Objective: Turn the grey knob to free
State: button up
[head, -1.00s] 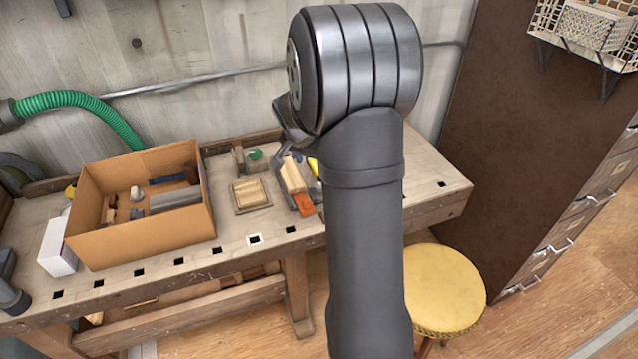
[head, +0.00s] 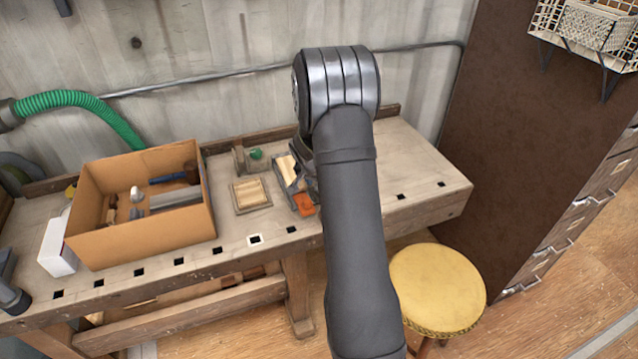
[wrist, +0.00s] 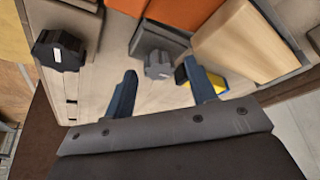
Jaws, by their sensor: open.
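The grey knob (wrist: 158,68) has a lobed rim and sits by a grey block (wrist: 160,40) in the wrist view. My gripper (wrist: 160,74) is open, with one finger on each side of the knob. I cannot tell whether either finger touches it. A larger black knob (wrist: 58,50) is to the left. In the head view my arm hides the grey knob and the fingers. An orange part (head: 303,203) and pale wood (head: 286,168) show beside my wrist there.
A cardboard box (head: 140,235) of tools stands on the bench at the left. A small wooden tray (head: 239,208) and a green-topped object (head: 256,154) are left of my wrist. A blue and yellow object (wrist: 215,82) lies near my right finger. The bench's right end is clear.

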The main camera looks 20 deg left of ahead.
jog(key=shift+c, duration=0.4)
jog(key=c, duration=0.9)
jog(key=shift+n, duration=0.3)
jog(key=n+y, duration=0.1)
jog(key=n, duration=0.3)
jog(key=shift+d+f+g+y, duration=0.1)
jog(key=shift+d+g+y, duration=0.05)
jog(key=shift+g+y, duration=0.2)
jog(key=n, duration=0.2)
jog(key=n+g+y, duration=0.1)
jog(key=n, duration=0.1)
jog(key=shift+d+n+y, duration=0.1)
jog(key=shift+n+y, duration=0.15)
jog(key=shift+n, duration=0.05)
jog(key=n, duration=0.2)
jog(key=n+g+y, duration=0.1)
jog(key=n, duration=0.2)
jog(key=shift+w+g, duration=0.2)
jog(key=shift+g, duration=0.05)
jog(key=shift+d+n+g, duration=0.1)
jog(key=shift+n+g, duration=0.6)
jog(key=shift+n, duration=1.1)
